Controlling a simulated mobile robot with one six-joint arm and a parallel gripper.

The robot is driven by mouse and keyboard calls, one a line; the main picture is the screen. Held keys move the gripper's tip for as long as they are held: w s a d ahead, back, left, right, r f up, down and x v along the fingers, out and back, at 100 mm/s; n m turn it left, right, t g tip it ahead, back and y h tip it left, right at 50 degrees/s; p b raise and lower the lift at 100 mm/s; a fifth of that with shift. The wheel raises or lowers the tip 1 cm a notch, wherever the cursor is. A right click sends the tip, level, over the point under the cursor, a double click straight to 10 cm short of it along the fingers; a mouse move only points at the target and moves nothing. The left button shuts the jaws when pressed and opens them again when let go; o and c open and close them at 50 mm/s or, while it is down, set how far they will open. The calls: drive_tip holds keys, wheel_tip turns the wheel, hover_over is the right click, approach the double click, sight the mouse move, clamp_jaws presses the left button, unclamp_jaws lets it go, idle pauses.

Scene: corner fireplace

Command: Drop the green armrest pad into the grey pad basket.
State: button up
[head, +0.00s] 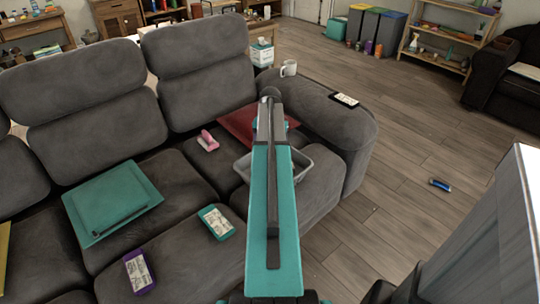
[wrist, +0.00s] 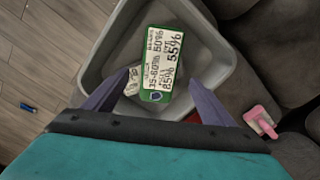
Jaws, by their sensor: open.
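The green armrest pad (wrist: 172,60), with a white printed label facing up, shows in the wrist view inside the outline of the grey pad basket (wrist: 218,68). My gripper (wrist: 160,75) is open over the basket, its fingers apart on either side of the pad's near end. I cannot tell whether the pad rests on the basket floor or is still above it. Another white-labelled piece (wrist: 132,82) shows partly beside and under the pad. In the head view, the basket (head: 322,161) sits on the right sofa seat, mostly hidden behind my arm.
On the sofa are a teal-edged labelled pad (head: 216,222), a purple one (head: 139,272), a pink item (head: 208,141) and a teal folder-like slab (head: 112,200). A mug (head: 289,68) and a black labelled pad (head: 345,100) are on the right armrest. Floor to the right is mostly clear.

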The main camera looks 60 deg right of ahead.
wheel_tip(320, 180, up, 11)
idle(0.5)
drive_tip(key=shift+r+p, duration=0.15)
drive_tip(key=shift+p, duration=0.2)
